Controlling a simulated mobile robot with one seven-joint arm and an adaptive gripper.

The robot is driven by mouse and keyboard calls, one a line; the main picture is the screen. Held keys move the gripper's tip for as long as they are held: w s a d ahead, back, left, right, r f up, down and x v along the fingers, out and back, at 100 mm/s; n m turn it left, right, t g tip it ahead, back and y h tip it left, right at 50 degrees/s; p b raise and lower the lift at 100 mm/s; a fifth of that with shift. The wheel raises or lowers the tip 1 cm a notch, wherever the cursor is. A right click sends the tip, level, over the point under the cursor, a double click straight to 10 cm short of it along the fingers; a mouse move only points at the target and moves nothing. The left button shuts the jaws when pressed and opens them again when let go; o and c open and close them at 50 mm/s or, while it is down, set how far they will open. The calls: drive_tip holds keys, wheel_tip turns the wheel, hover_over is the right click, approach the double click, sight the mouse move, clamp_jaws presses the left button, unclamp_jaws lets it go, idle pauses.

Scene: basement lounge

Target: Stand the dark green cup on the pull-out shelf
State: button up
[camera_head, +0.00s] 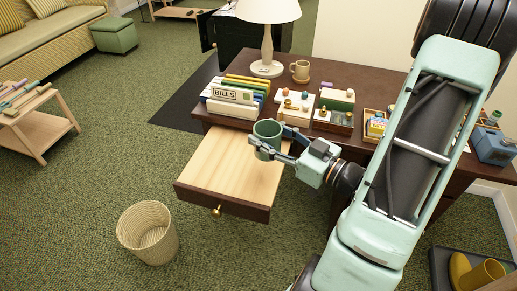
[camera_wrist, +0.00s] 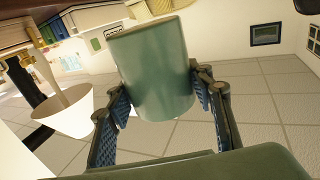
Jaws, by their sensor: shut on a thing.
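The dark green cup (camera_head: 267,137) is held between the fingers of my gripper (camera_head: 277,146). In the head view it appears over the back part of the pull-out shelf (camera_head: 228,178), upright or nearly so. The shelf is a pale wood board with a dark front and a brass knob, drawn out from the desk. In the wrist view the cup (camera_wrist: 152,70) fills the middle, with a finger of my gripper (camera_wrist: 158,98) on each side. Whether the cup's base touches the shelf I cannot tell.
The dark desk (camera_head: 343,61) carries a lamp (camera_head: 267,44), a tan mug (camera_head: 300,70), a BILLS file rack (camera_head: 235,97) and small boxes behind the shelf. A wicker basket (camera_head: 147,232) stands on the floor at front left. The shelf's front and left are bare.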

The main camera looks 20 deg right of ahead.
drive_tip(key=shift+w+f+b, duration=0.3)
drive_tip(key=shift+f+b, duration=0.1)
drive_tip(key=shift+b, duration=0.7)
drive_tip(key=w+f+b, duration=0.5)
drive_tip(key=w+f, duration=0.1)
drive_tip(key=w+d+f+b, duration=0.1)
drive_tip(key=w+f+b, duration=0.2)
drive_tip(key=shift+w+d+f+b, duration=0.1)
drive_tip(key=shift+w+f+b, duration=0.15)
drive_tip(key=shift+f+b, duration=0.35)
drive_tip(key=shift+f, duration=0.1)
drive_tip(key=shift+f, duration=0.2)
drive_tip(key=o, duration=1.3)
drive_tip(key=shift+c, duration=0.2)
drive_tip(key=shift+r, duration=0.15)
